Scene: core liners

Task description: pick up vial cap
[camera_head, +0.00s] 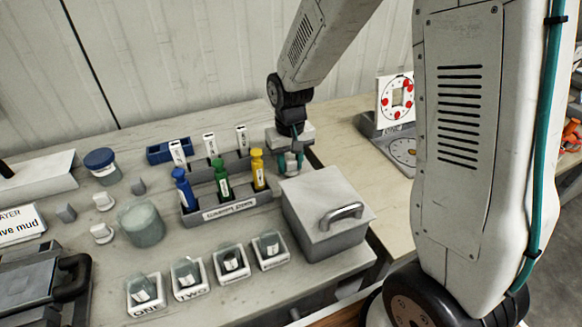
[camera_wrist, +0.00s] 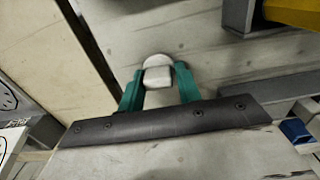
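My gripper (camera_head: 290,163) is lowered to the bench at the back right, behind the grey lidded box. In the wrist view its two green fingers (camera_wrist: 158,84) stand apart on either side of a small white rounded cap (camera_wrist: 157,76). The cap lies on the bench near its edge. A slim gap seems to show beside the cap, and I see no clear grip on it. In the head view the fingers largely hide the cap.
A grey box (camera_head: 320,200) with a handle stands just in front of my gripper. A rack (camera_head: 232,208) with blue, green and yellow bottles is to the left. Other small white caps (camera_head: 103,201) lie further left. The bench edge is close on the right.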

